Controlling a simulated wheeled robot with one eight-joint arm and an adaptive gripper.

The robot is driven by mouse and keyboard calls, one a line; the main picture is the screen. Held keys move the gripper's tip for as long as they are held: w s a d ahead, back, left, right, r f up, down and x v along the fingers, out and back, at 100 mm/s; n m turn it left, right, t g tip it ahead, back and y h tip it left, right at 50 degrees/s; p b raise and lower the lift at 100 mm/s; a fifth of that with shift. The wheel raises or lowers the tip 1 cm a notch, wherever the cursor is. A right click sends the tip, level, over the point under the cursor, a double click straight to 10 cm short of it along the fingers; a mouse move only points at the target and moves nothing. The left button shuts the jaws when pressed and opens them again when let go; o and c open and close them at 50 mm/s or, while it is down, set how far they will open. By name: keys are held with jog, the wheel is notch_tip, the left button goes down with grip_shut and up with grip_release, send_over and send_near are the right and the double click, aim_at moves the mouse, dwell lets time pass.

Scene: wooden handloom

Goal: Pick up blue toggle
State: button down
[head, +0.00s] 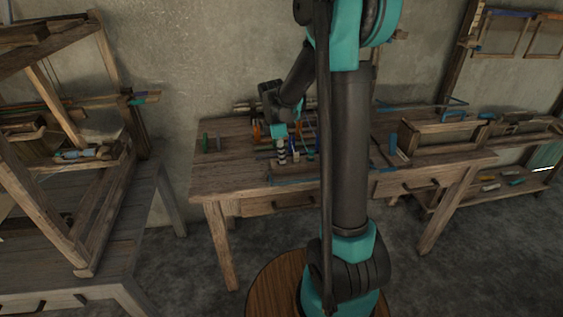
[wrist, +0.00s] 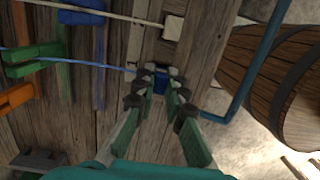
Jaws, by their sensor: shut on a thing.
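The blue toggle (wrist: 161,85) is a small dark blue block between my fingertips in the wrist view, partly hidden by them. My gripper (wrist: 160,78) is shut on it, above the wooden table (wrist: 125,125). A thin light blue cord or rod (wrist: 75,61) runs from the left towards the toggle; whether it joins it is hidden by the fingers. In the head view my gripper (head: 282,153) is low over the middle table (head: 225,180), among small coloured pieces. The toggle cannot be made out there.
In the wrist view, a pale cord ends in a cream block (wrist: 173,28). Blue, green and orange clips (wrist: 17,97) stand at left. A blue bent bar (wrist: 245,85) lies at right. In the head view, a wooden loom frame (head: 105,205) stands left and a box-like frame (head: 440,135) right.

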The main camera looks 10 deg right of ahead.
jog(key=shift+r, duration=0.1)
notch_tip(320, 180, up, 20)
dwell(0.7)
dwell(0.9)
